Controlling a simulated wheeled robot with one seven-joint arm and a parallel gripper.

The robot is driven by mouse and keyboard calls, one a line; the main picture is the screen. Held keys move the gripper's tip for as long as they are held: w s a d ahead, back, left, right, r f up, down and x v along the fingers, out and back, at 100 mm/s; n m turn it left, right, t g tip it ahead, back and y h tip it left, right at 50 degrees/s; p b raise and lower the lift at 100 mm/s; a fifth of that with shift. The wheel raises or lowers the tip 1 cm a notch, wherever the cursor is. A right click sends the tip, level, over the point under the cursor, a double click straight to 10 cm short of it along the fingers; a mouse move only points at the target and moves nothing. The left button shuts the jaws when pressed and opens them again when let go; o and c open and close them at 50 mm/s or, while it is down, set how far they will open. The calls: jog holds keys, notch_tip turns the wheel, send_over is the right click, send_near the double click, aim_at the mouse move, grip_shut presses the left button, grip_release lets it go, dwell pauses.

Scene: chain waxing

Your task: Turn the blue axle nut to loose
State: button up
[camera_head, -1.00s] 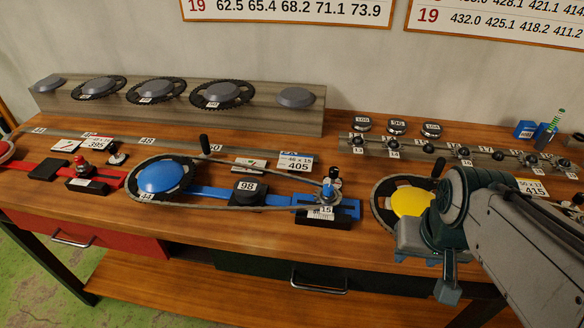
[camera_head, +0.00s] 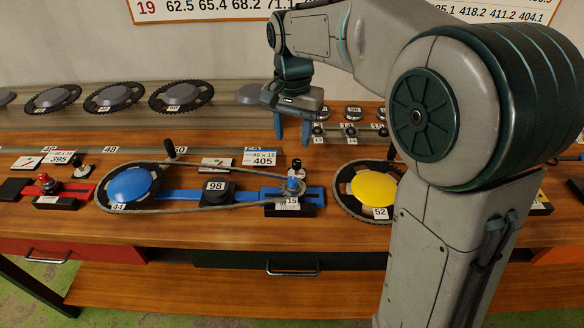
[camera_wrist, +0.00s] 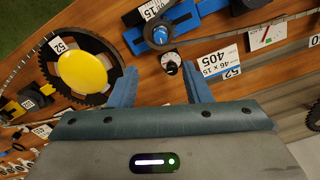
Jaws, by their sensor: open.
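The blue axle nut (camera_head: 293,184) sits at the right end of the blue rig, on the small sprocket labelled 15. It also shows near the top of the wrist view (camera_wrist: 160,36). The chain (camera_head: 222,207) loops around this sprocket and the large blue-capped chainring (camera_head: 135,184). My gripper (camera_head: 292,130) is open and empty, fingers pointing down, above and behind the nut in the head view. In the wrist view its fingers (camera_wrist: 160,88) are apart, with the nut beyond them, not touched.
A small black knob with a light top (camera_head: 297,165) stands just behind the nut. A card reading 405 (camera_head: 262,158) lies to its left. The yellow-capped chainring (camera_head: 374,188) is to the right. A rail with small sprockets (camera_head: 350,131) and a rack of chainrings (camera_head: 114,97) stand behind.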

aim_at(292, 180)
notch_tip(292, 180, down, 14)
jog(key=shift+r+p, duration=0.15)
jog(key=shift+p, duration=0.4)
grip_shut()
